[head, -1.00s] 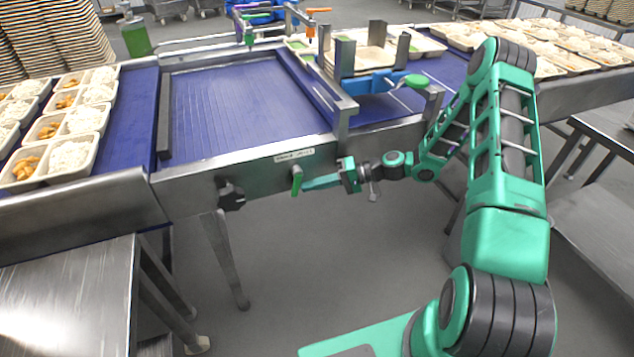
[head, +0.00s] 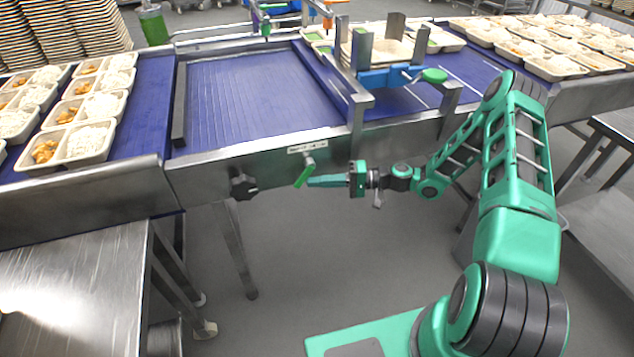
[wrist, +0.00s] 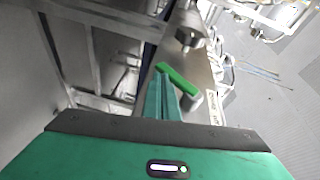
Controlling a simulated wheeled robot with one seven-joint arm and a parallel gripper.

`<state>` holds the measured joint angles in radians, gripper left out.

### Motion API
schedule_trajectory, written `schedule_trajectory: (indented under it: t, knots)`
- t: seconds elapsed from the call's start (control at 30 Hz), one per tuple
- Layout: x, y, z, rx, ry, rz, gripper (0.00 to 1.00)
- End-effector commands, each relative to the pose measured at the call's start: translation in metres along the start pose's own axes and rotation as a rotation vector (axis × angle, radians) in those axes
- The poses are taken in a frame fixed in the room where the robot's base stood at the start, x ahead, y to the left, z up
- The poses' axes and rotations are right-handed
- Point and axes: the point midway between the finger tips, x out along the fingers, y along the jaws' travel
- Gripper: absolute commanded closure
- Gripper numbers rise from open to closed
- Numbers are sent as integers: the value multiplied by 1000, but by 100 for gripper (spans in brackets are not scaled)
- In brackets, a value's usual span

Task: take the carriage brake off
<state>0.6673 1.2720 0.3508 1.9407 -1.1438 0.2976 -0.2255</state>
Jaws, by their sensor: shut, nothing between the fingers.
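A green lever (head: 305,172) sits on the front rail of the conveyor, just below a small white label whose text is too small to read. The lever is tilted, with its top leaning right. In the wrist view the lever (wrist: 177,79) lies slanted just past my fingertips. My gripper (head: 309,181) is shut and empty, pointing left, with its fingertips at the lever's lower part. They look to touch it, but I cannot be sure. The carriage (head: 388,77), a metal frame with a blue part and green knob, stands over the belt above and right.
A black knob (head: 243,186) is on the same rail, left of the lever. Trays of food (head: 88,142) stand on the left belt, and more trays (head: 557,66) are at the right. A steel table (head: 75,280) is at lower left. The floor below the rail is open.

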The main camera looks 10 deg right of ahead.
Motion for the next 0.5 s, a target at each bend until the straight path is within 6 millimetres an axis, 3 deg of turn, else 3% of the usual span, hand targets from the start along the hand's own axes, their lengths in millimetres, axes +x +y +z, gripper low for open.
schedule_trajectory:
  t: [0.33,0.5]
  knots:
    - [-1,1,0,0,0,0,100]
    - [-9,12,-2,1,-2,0,100]
